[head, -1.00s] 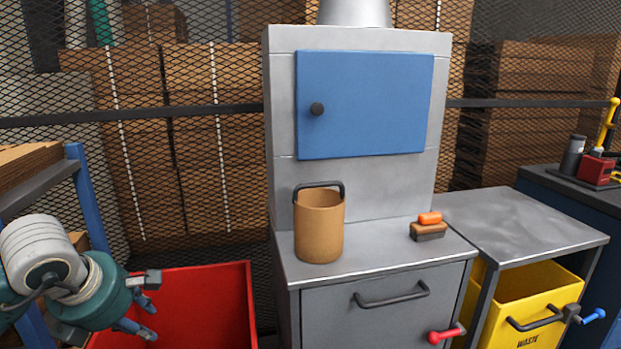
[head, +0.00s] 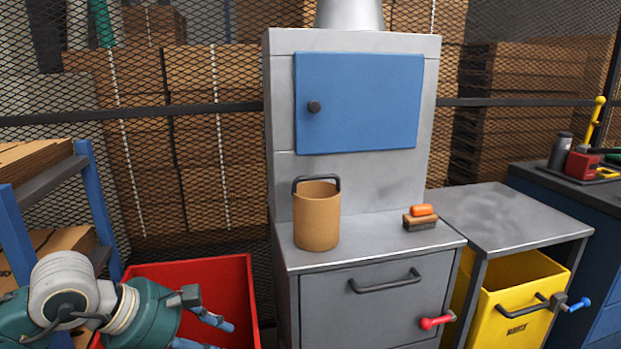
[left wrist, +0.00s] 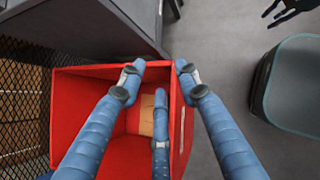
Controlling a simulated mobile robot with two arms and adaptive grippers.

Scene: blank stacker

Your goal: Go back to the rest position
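My left gripper (head: 207,331) shows at the lower left of the head view, above and in front of the red bin (head: 247,285). In the left wrist view its blue fingers (left wrist: 158,78) are spread apart with nothing between them, so it is open and empty. They are over the red bin (left wrist: 75,105), which has a small tan piece inside. My right gripper is not in the head view. A dark finger-like shape at the top right of the left wrist view is too unclear to name.
A grey cabinet (head: 350,230) with a blue door (head: 360,105) carries a tan bucket (head: 316,218) and a brush (head: 420,219). A yellow waste bin (head: 515,300) stands under the side table (head: 510,225). A blue-framed shelf (head: 90,190) stands at left.

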